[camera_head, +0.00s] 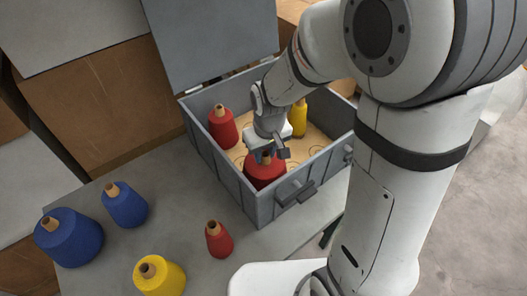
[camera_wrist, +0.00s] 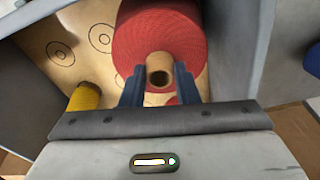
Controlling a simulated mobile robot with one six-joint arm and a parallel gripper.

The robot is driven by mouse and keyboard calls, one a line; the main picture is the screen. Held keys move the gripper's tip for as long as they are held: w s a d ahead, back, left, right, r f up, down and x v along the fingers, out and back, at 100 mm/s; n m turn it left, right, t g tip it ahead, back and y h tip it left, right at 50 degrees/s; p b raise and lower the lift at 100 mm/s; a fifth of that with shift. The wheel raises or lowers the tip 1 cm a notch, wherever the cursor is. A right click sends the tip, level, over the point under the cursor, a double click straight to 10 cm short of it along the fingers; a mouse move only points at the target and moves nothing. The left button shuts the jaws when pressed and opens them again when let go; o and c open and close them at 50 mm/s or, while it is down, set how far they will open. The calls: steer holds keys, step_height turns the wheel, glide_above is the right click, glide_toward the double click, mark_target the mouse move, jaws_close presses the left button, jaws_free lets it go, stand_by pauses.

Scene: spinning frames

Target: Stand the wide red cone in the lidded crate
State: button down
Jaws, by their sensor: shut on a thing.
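The wide red cone (camera_head: 264,172) is inside the grey lidded crate (camera_head: 236,188), near its front corner. It looks about upright. My gripper (camera_head: 268,153) reaches down into the crate and is shut on the cone's tan tube tip. In the wrist view the two fingers (camera_wrist: 160,85) flank the tube, and the red winding (camera_wrist: 160,35) spreads beyond it. The crate's lid (camera_head: 215,40) stands open at the back. I cannot tell whether the cone's base touches the crate floor; the front wall hides it.
Another red cone (camera_head: 223,127) and a yellow cone (camera_head: 299,117) stand in the crate. Its floor (camera_head: 318,138) has ring marks. Outside on the grey top are two blue cones (camera_head: 70,238) (camera_head: 125,205), a yellow cone (camera_head: 160,277) and a small red cone (camera_head: 218,240). Cardboard boxes (camera_head: 105,100) stand behind.

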steer(key=c, duration=1)
jaws_free()
steer(key=shift+c, duration=0.2)
steer(key=shift+f, duration=0.1)
steer(key=shift+s+d+r, duration=0.1)
steer(key=shift+s+r, duration=0.05)
steer(key=shift+r, duration=1.15)
steer(key=shift+s+d+r, duration=0.1)
steer(key=shift+s+r, duration=0.05)
steer(key=shift+r, duration=1.2)
steer(key=shift+s+r, duration=0.15)
steer(key=shift+r, duration=1.15)
steer(key=s+d+r+m+t, duration=0.1)
steer(key=s+d+r+m, duration=0.3)
steer(key=s+d, duration=0.7)
steer(key=shift+d+r+m+h, duration=0.25)
steer(key=shift+r+m+h, duration=0.05)
steer(key=shift+r, duration=0.3)
